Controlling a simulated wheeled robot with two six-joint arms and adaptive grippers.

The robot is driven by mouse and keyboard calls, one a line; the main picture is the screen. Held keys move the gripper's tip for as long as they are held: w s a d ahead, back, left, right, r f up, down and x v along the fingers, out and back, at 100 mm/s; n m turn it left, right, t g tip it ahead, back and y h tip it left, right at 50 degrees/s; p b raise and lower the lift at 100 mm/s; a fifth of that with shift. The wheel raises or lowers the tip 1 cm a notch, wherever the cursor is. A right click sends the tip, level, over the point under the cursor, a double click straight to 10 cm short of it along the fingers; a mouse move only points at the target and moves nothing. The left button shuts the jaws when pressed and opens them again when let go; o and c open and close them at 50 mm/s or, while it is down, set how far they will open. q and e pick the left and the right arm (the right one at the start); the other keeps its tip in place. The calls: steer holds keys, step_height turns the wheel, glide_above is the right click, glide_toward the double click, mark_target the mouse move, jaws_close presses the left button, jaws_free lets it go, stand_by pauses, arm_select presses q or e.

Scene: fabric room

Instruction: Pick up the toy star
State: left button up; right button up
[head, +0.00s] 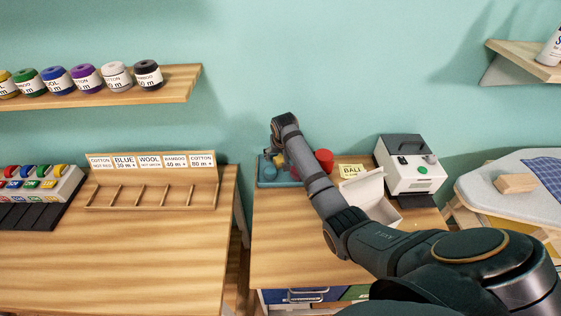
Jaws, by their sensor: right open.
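My right arm reaches in from the lower right to the back of the middle table. Its gripper (276,154) points down over a blue tray (267,184) and is small and partly hidden by my own arm. A small yellow piece (279,160) shows right at the gripper; it may be the toy star, but its shape is too small to tell. I cannot tell whether it touches the fingers. A round blue piece (270,171) sits in the tray below. My left gripper is out of view.
A red cylinder (324,160), a yellow "BALI" card (352,171), an open white box (372,198) and a white machine (410,168) stand right of the tray. A wooden rack (150,195) stands on the left table. The middle table's front left is clear.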

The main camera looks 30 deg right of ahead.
mark_target(281, 158)
steer(key=x, duration=0.3)
steer(key=shift+w+d+f, duration=0.1)
steer(key=shift+w+f, duration=0.15)
steer(key=shift+f, duration=0.05)
steer(key=shift+s+r, duration=0.1)
steer(key=shift+c, duration=0.5)
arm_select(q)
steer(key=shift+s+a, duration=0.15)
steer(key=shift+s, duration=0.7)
arm_select(e)
steer(key=c, duration=0.9)
